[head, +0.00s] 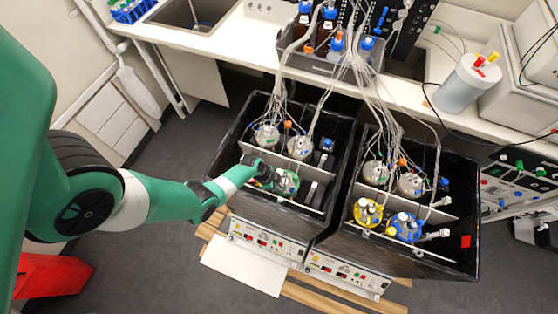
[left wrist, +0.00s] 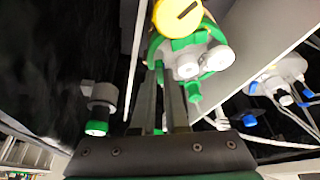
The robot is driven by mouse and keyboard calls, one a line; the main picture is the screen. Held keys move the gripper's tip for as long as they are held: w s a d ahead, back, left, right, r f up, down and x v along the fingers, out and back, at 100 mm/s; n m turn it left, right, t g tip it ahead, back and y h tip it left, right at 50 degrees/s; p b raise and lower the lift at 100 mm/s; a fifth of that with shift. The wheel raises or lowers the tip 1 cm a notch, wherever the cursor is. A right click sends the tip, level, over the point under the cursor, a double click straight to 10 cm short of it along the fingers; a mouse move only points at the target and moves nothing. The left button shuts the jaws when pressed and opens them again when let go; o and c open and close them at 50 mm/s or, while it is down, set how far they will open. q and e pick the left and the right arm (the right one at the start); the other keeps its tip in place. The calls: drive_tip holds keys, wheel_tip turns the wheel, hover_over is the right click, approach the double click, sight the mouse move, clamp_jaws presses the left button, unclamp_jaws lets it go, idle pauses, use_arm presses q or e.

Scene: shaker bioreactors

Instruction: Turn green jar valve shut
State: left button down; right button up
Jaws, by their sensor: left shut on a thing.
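The green jar (head: 286,184) stands in the front part of the left black bin. My left gripper (head: 270,180) reaches it from the left, at its top. In the left wrist view the jar's green lid (left wrist: 184,42) carries a round yellow knob with a dark slot (left wrist: 178,16) and pale grey caps. My left gripper (left wrist: 164,68) is shut, its narrow fingers close together at a green part on the lid's near edge, which looks like the valve. The fingertips partly hide this part, so its turn angle cannot be told. My right gripper is in neither view.
The left bin (head: 217,166) also holds two clear jars (head: 300,147) with tubes, behind a light divider. The right bin (head: 460,262) holds yellow (head: 367,212) and blue (head: 406,228) jars. Tubes hang from the bench above. A grey port with a green end (left wrist: 98,110) is beside my fingers.

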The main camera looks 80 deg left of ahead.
use_arm(q)
drive_tip(key=shift+a+m+g+h+p, duration=0.1)
drive_tip(key=shift+m+g+h+p, duration=0.2)
drive_tip(key=shift+m, duration=0.7)
drive_tip(key=shift+a+m+g+h, duration=0.1)
drive_tip(key=shift+m+h, duration=0.3)
drive_tip(key=shift+m, duration=0.6)
drive_tip(key=shift+w, duration=0.1)
drive_tip(key=c, duration=0.9)
unclamp_jaws()
drive_tip(key=p+v, duration=1.1)
drive_tip(key=shift+a+r+p, duration=0.2)
drive_tip(key=shift+r+p, duration=0.1)
drive_tip(key=shift+p, duration=0.05)
